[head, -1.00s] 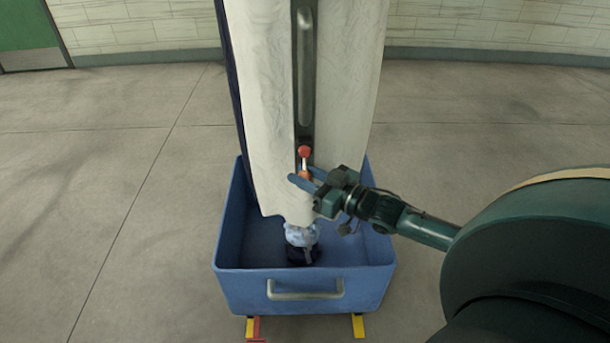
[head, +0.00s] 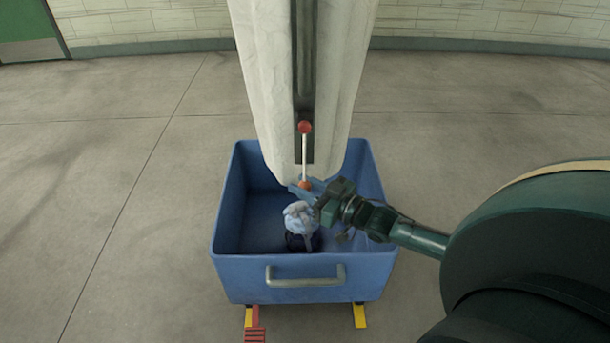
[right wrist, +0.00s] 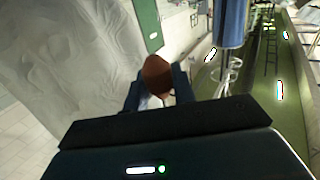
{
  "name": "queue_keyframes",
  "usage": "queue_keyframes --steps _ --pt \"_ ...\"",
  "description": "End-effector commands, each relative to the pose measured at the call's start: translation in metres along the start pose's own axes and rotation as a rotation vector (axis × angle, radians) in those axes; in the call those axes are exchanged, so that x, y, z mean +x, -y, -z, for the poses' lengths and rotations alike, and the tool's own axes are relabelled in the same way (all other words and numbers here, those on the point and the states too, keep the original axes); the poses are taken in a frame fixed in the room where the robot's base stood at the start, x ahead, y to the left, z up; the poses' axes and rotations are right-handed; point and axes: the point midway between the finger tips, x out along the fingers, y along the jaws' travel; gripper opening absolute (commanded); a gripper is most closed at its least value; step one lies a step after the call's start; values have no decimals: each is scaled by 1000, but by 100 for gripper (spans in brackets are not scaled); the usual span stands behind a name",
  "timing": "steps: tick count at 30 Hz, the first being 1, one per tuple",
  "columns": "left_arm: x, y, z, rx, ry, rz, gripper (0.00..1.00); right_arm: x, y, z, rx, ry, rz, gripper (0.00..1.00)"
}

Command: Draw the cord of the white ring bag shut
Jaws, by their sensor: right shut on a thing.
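The white ring bag (head: 268,85) hangs in the middle of the head view, its lower end over a blue cart. A dark vertical bar (head: 304,60) shows along its front. A red ball (head: 304,127) sits near the bar's lower end, and a taut white cord (head: 304,155) runs down from it to an orange knob (head: 304,184). My right gripper (head: 302,188) is shut on this knob, just below the bag's front edge. In the right wrist view the knob (right wrist: 157,75) sits between the fingers, with the pale bag (right wrist: 70,60) at left. The bag's mouth is not clearly visible.
The blue cart (head: 230,265) stands below, with a metal handle and yellow and red feet. A pale blue-white crumpled thing (head: 299,216) and something dark are inside it. The concrete floor (head: 110,180) around is clear. A tiled wall (head: 480,20) stands behind.

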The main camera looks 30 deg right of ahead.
Motion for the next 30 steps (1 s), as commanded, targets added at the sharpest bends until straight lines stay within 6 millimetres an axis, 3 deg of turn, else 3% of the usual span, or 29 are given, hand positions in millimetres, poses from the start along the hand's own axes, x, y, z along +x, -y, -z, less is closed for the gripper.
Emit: queue_keyframes --steps 1,11,12,19,30 --pt "5 -2 -3 12 -5 -8 41 -2 1 -14 2 16 -1 0" --pt "8 -2 2 21 -9 -12 41 -2 1 -18 2 22 -1 0" --pt "8 -2 1 21 -9 -12 41 -3 1 -18 2 22 -1 27" --pt "7 -2 1 20 -9 -10 41 -2 1 -14 1 13 -1 46" --pt "5 -1 3 14 -10 -7 41 -10 0 -12 1 11 -1 46"
